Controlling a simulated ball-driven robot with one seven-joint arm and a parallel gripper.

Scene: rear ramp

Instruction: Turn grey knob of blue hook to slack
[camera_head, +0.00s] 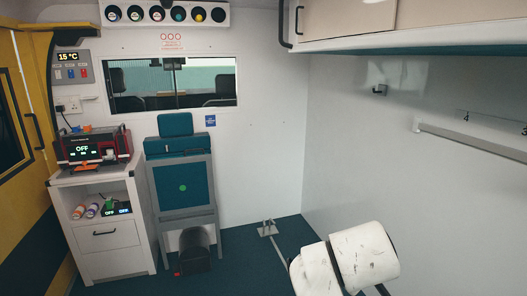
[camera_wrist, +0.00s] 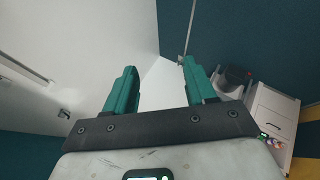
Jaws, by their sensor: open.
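I cannot make out a blue hook or its grey knob in either view. My gripper (camera_wrist: 159,66) shows in the wrist view with its two green fingers wide apart and nothing between them. In the head view only a white, scuffed part of my arm shows at the bottom right; the fingers are out of that view. A small metal fitting (camera_head: 267,228) stands on the floor by the right wall, with a pale strip running from it towards my arm. Its details are too small to tell.
A white cabinet (camera_head: 104,232) with a red-and-black device (camera_head: 94,146) stands at the left. A teal folding seat (camera_head: 183,185) is on the back wall. A small dark bracket (camera_head: 379,90) and a rail (camera_head: 470,139) are on the right wall.

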